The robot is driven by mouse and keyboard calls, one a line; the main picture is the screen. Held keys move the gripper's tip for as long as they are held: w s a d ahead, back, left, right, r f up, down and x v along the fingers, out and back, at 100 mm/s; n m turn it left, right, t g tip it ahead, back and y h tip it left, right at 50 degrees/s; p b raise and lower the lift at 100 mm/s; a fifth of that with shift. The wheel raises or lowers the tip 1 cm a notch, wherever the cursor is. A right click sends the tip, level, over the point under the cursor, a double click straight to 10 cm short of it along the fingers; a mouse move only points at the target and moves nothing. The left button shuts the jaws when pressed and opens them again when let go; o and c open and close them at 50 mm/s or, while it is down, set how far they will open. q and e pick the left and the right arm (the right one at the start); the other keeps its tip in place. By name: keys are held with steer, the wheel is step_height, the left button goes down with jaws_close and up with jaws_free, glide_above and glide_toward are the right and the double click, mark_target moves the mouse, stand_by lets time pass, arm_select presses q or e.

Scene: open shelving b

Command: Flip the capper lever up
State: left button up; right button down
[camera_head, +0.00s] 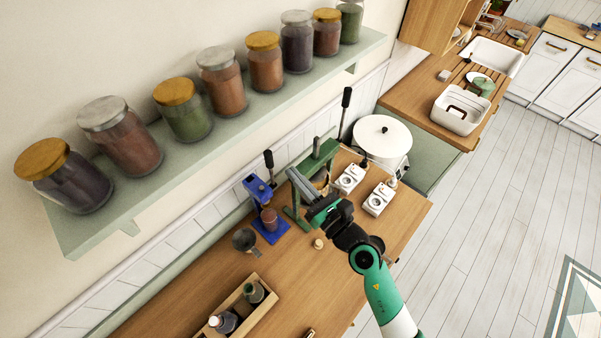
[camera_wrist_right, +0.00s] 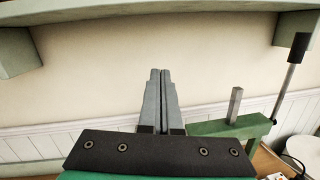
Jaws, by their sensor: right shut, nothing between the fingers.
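Two lever presses stand on the wooden counter, and I cannot tell for sure which is the capper. The green press (camera_head: 316,163) has a lever with a black handle (camera_head: 346,97) standing up behind it. The blue press (camera_head: 258,188) stands to its left, with a shorter black-handled lever (camera_head: 268,158) that also points up. My right gripper (camera_head: 293,174) is shut and empty, in front of the green press and partly covering it. In the right wrist view its fingers (camera_wrist_right: 160,76) point at the bare wall, left of the green press (camera_wrist_right: 230,126). My left gripper is out of view.
A shelf of spice jars (camera_head: 215,130) runs along the wall above the counter. Two white devices (camera_head: 378,199) and a round white-lidded pot (camera_head: 383,135) stand right of the green press. A wooden box (camera_head: 262,309) with bottles is at the front.

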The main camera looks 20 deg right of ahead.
steer(key=shift+s+d+r, duration=0.2)
steer(key=shift+s+r, duration=0.5)
